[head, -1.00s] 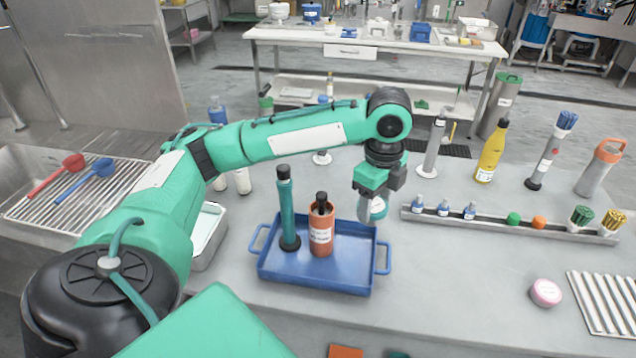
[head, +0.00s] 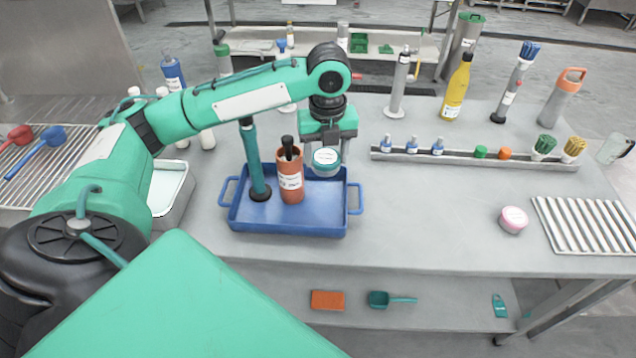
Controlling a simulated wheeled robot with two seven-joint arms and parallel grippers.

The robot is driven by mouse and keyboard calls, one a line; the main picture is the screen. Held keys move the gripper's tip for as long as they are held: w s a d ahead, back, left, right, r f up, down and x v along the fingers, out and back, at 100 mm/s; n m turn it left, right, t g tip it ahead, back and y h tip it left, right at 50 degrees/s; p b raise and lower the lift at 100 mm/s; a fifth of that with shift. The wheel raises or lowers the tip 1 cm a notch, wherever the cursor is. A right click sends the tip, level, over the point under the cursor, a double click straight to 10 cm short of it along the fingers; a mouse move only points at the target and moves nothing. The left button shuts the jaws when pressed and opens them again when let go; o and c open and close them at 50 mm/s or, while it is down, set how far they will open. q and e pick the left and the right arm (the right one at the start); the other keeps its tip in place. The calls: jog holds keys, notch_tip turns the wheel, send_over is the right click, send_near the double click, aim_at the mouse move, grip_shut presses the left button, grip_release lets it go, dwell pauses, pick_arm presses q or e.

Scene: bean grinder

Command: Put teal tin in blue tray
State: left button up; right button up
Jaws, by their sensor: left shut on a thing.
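The teal tin (head: 326,170) is a small round tin with a white label on its lid. My left gripper (head: 327,158) is shut on it and holds it over the back right part of the blue tray (head: 320,226). Whether the tin touches the tray floor I cannot tell. The blue tray stands on the counter with a handle at each side. In it a teal cylinder (head: 257,165) and an orange container (head: 291,180) with a black top stand upright, left of the tin. My right gripper is not in view.
A metal rack (head: 480,160) with small bottles and brushes lies right of the tray. A pink tin (head: 513,219) and a ribbed panel (head: 580,225) are at the right. A metal pan (head: 171,190) is left of the tray.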

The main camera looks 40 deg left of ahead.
pick_arm(q)
notch_tip(320, 180, down, 14)
dwell(0.5)
jog(key=o, duration=0.7)
jog(key=shift+f, duration=0.1)
jog(key=shift+o, duration=0.2)
